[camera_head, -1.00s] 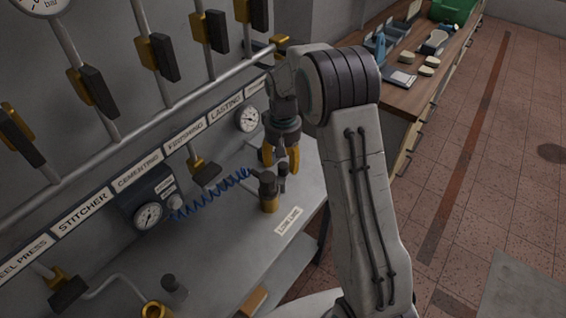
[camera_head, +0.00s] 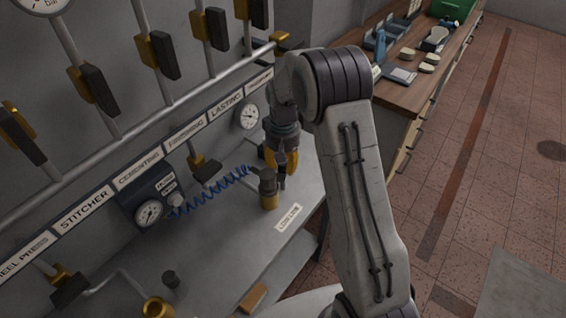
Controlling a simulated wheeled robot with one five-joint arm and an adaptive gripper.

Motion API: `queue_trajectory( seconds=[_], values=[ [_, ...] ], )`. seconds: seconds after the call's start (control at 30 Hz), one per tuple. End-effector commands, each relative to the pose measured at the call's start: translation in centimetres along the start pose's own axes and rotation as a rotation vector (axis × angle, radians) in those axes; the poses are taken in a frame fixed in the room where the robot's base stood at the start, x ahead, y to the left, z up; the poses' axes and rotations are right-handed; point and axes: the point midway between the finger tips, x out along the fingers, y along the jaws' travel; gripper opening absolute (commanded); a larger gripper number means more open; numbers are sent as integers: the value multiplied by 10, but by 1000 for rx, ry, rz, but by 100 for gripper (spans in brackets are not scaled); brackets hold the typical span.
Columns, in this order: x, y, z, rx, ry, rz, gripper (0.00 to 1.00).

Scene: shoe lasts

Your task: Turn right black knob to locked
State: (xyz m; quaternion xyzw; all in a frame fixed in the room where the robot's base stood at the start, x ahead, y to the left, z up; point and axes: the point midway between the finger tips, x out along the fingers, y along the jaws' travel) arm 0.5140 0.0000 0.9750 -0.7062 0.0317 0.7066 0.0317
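The right black knob (camera_head: 264,177) sits on top of a brass cylindrical fitting (camera_head: 269,201) on the grey bench, beside the LOW LINE label. A short dark post (camera_head: 281,183) shows just right of the knob. My gripper (camera_head: 281,167) points down with its yellow fingers just above and behind the knob, close to the post. The fingers look spread with a narrow gap. I cannot tell whether they touch the post or knob.
A blue coiled hose (camera_head: 213,193) runs from the gauge box (camera_head: 148,205) to the right fitting. The wall behind carries pipes with black-handled levers (camera_head: 164,56) and a label strip (camera_head: 138,176). A small wooden block (camera_head: 252,298) lies at the bench's front edge.

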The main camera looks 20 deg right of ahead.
Motion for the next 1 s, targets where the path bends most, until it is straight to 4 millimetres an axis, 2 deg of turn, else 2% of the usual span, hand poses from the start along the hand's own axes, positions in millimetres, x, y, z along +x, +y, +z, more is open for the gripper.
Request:
queue_trajectory(
  seconds=[0.03, 0.33, 0.57, 1.0],
  values=[
    [0, 0, 0, 0, 0, 0, 26],
    [0, 0, 0, 0, 2, 0, 0],
    [4, 0, -2, 40, 5, -1, 0],
    [2, 0, -1, 369, 2, 0, 0]
  ],
)
